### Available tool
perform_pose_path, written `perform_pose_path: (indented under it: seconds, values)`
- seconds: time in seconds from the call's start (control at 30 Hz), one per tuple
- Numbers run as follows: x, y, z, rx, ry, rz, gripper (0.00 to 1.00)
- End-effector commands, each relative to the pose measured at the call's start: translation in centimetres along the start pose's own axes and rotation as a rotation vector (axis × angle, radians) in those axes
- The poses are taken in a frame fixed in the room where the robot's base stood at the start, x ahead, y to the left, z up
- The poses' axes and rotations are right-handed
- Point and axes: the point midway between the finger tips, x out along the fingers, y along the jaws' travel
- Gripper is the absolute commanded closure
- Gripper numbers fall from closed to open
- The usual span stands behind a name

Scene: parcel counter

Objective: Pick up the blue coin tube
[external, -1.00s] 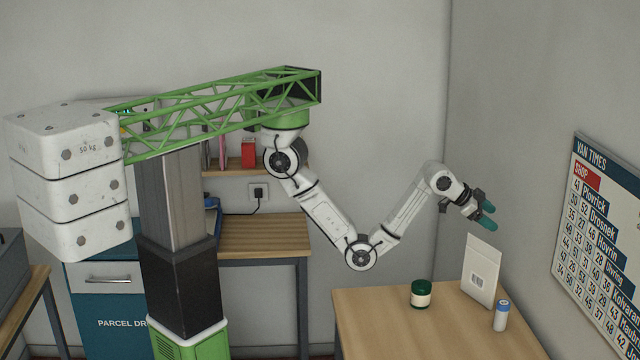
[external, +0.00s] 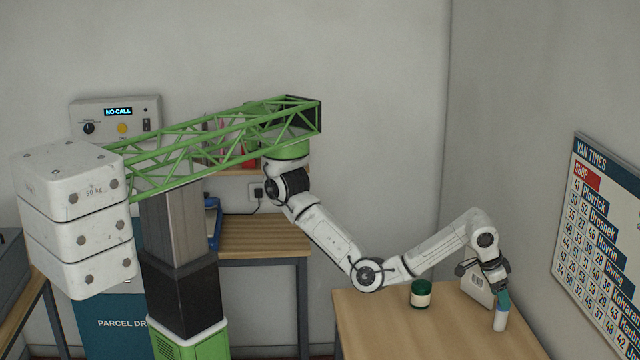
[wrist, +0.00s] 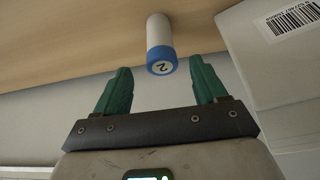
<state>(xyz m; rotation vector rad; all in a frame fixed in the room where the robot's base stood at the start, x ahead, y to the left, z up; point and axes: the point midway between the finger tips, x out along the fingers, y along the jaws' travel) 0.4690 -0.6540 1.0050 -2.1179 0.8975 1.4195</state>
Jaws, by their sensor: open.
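The coin tube (external: 500,321) is a small white cylinder standing near the right end of the wooden counter. In the wrist view the tube (wrist: 158,32) shows a blue cap marked with a 2. Nothing is held.
A white parcel with a barcode (external: 474,287) stands close beside the tube, partly behind my gripper; it also fills the right of the wrist view (wrist: 270,75). A green-lidded jar (external: 420,294) stands to the left on the counter (external: 380,325). The counter's front left is clear.

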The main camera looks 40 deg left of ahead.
Motion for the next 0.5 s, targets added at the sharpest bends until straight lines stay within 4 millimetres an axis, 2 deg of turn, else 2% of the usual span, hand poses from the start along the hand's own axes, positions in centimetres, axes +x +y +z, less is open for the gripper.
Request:
perform_pose_path:
  seconds: [0.1,0.37,0.5]
  values:
    - [1.6,0.0,0.1,0.001,-0.002,0.0,0.29]
    - [3.6,0.0,0.1,0.002,-0.001,0.0,0.29]
    - [5.7,-0.1,0.2,0.002,-0.001,0.002,0.29]
